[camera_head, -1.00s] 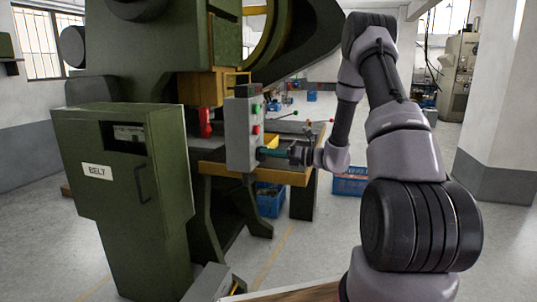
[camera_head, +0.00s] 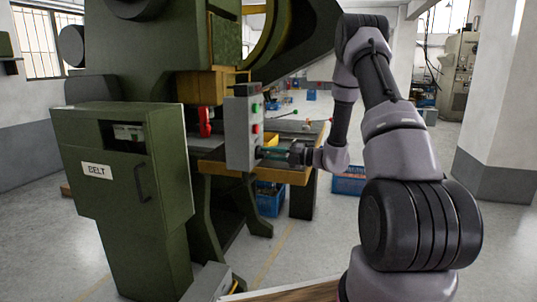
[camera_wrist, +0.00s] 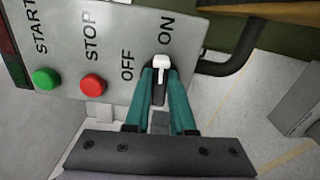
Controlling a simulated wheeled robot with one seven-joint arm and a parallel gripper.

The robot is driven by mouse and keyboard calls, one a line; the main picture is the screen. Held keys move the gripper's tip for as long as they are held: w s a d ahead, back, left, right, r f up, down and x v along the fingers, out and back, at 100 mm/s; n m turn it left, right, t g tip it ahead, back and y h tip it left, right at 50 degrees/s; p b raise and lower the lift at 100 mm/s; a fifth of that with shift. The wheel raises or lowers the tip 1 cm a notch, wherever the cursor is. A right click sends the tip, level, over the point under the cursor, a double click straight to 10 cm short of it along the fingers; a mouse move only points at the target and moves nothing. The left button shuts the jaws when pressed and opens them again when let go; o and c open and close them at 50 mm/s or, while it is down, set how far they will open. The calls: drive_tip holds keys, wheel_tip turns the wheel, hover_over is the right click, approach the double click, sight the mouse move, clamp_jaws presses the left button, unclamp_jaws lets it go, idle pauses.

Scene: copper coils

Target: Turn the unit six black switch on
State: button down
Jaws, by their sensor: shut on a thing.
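The switch (camera_wrist: 162,63) shows in the wrist view as a small lever with a white top on a grey panel, beside the printed words OFF and ON. My gripper (camera_wrist: 160,76) has its two teal fingers on either side of the lever, shut on it; the fingertips hide its lower part. In the head view my gripper (camera_head: 264,152) reaches from the right to the lower part of the grey control box (camera_head: 238,134). The switch itself is hidden there. No unit number is readable.
A green START button (camera_wrist: 46,78) and a red STOP button (camera_wrist: 92,85) sit on the same panel. A black cable (camera_wrist: 232,58) curves beside it.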

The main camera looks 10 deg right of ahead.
drive_tip(key=shift+d+f+m, duration=0.1)
drive_tip(key=shift+m, duration=0.4)
drive_tip(key=c, duration=0.8)
unclamp_jaws()
drive_tip(key=shift+o, duration=0.2)
drive_tip(key=v, duration=1)
drive_tip(key=shift+s+d, duration=0.2)
drive_tip(key=shift+d, duration=0.1)
